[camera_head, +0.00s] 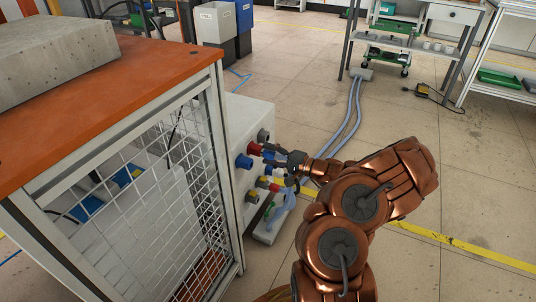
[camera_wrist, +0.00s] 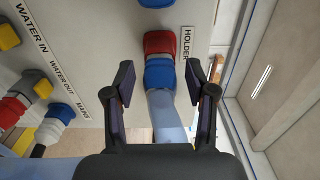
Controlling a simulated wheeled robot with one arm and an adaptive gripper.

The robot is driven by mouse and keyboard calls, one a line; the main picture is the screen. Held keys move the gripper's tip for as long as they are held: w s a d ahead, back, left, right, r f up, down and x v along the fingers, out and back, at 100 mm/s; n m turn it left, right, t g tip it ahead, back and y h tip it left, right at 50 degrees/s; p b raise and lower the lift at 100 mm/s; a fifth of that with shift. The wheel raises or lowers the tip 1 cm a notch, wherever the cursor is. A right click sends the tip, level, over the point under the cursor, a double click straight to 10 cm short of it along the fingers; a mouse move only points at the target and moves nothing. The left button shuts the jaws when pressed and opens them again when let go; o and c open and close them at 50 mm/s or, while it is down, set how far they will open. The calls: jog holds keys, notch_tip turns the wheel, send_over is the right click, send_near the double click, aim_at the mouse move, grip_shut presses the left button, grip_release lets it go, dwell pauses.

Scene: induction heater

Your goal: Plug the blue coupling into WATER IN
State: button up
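In the wrist view the blue coupling (camera_wrist: 159,74) sits against a red fitting (camera_wrist: 160,42) beside the HOLDER label (camera_wrist: 186,45), with a pale blue hose (camera_wrist: 165,112) running from it. My gripper (camera_wrist: 168,84) is open, one finger on each side of the coupling, with visible gaps. In the head view my gripper (camera_head: 281,155) is at the panel beside the red fitting and mostly hides the coupling. The WATER IN label (camera_wrist: 31,27) is at the upper left of the wrist view, with a yellow fitting (camera_wrist: 8,37) near it at the picture's edge.
A blue fitting (camera_head: 243,161) protrudes from the panel. A mesh-sided cart (camera_head: 190,70) stands at left.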

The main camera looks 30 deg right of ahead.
grip_shut()
dwell(0.3)
jog(key=shift+p+v, duration=1.2)
jog(key=shift+v, duration=1.75)
